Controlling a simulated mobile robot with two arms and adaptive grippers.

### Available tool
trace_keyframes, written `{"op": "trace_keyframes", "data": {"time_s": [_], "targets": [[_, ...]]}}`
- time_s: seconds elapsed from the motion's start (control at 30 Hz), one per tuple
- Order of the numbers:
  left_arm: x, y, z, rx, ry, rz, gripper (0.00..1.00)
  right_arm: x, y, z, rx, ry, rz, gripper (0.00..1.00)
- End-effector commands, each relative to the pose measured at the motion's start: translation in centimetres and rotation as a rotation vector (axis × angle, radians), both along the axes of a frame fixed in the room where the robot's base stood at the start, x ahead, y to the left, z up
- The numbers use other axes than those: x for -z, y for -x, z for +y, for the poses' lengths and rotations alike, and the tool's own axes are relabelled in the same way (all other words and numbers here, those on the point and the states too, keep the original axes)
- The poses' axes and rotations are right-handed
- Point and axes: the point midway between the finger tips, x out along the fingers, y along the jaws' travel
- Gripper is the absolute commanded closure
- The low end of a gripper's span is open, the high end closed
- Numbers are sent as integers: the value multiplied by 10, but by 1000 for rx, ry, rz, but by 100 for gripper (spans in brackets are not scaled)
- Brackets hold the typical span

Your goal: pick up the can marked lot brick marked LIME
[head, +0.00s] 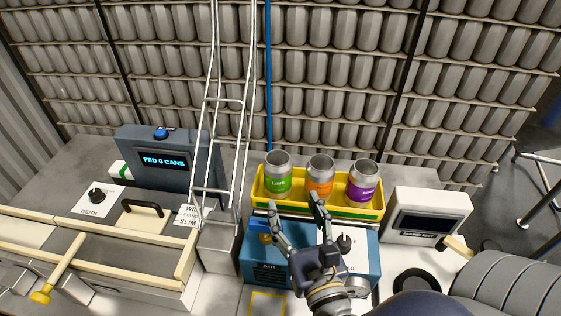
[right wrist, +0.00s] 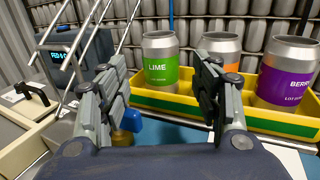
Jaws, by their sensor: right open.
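The LIME can (head: 277,174) is silver with a green label and stands upright at the left end of a yellow tray (head: 318,207). In the right wrist view the LIME can (right wrist: 161,70) shows between my fingers but farther off, with its lot text too small to read. My right gripper (head: 294,203) is open and empty, in front of the tray and apart from the can. An orange-labelled can (head: 320,177) stands in the middle. A purple can (head: 364,183), reading BERRY in part in the right wrist view (right wrist: 286,80), stands at the right. My left gripper is out of view.
A blue box (head: 263,268) with a yellow-and-blue fitting sits before the tray. A white wire chute (head: 222,130) rises close to the tray's left. A grey display unit (head: 165,160) reads "FED 0 CANS". A white screen unit (head: 428,215) stands right of the tray.

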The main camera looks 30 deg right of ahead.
Motion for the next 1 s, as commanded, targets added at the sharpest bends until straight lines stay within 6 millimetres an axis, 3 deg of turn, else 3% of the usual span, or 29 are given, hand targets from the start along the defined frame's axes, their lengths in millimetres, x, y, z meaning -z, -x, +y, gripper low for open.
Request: {"op": "trace_keyframes", "data": {"time_s": [0.17, 0.5, 0.77, 1.0], "targets": [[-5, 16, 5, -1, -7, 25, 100, -2, -8, -2, 0, 0, -2, 41], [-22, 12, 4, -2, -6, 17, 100, -2, -49, -12, 0, 1, -2, 41], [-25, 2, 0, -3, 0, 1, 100, -1, -62, -15, 1, 0, -2, 41], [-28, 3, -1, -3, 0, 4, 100, -2, -93, -21, 1, 3, -2, 41]]}}
